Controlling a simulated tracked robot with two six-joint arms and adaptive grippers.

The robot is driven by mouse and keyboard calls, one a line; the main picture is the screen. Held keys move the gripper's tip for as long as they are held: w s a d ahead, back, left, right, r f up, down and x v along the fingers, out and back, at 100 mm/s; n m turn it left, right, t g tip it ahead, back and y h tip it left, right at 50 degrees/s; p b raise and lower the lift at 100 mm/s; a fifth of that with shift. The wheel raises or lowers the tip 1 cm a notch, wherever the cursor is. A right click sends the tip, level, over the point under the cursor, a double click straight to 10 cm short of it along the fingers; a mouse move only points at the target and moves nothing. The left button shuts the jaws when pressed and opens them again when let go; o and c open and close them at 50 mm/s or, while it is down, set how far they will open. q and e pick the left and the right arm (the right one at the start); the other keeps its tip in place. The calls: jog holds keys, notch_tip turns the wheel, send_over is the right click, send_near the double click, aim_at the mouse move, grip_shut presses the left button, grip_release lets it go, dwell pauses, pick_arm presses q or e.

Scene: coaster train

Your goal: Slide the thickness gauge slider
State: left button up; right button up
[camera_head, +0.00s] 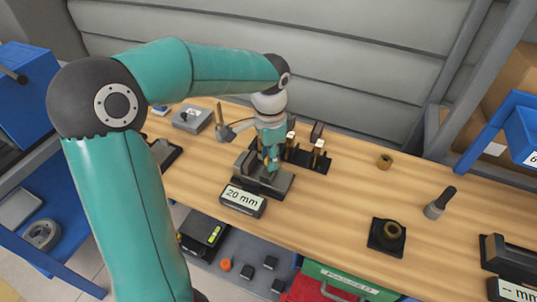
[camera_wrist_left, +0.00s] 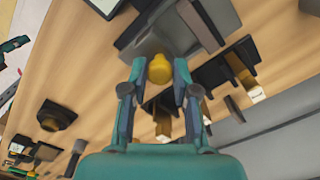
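The thickness gauge (camera_head: 276,185) is a dark grey block on the wooden bench, left of the middle in the head view. Its front display (camera_head: 243,199) reads "20 mm". A yellow slider knob (camera_wrist_left: 160,69) shows in the left wrist view, over the grey gauge body (camera_wrist_left: 172,37). My left gripper (camera_head: 268,160) reaches down over the gauge. In the wrist view its fingertips stand on both sides of the knob and look in contact with it. In the head view the fingers hide most of the knob. My right gripper is not in view.
A dark rack with upright pieces (camera_head: 318,157) stands close behind and right of the gauge. A black block with a brass ring (camera_head: 387,235), a grey cylinder with a dark handle (camera_head: 439,203) and a second display (camera_head: 514,291) are farther right.

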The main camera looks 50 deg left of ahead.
pick_arm(q)
jog(key=shift+o, duration=1.4)
jog(key=shift+s, duration=0.1)
notch_tip(320, 180, up, 12)
jog(key=shift+f, duration=0.1)
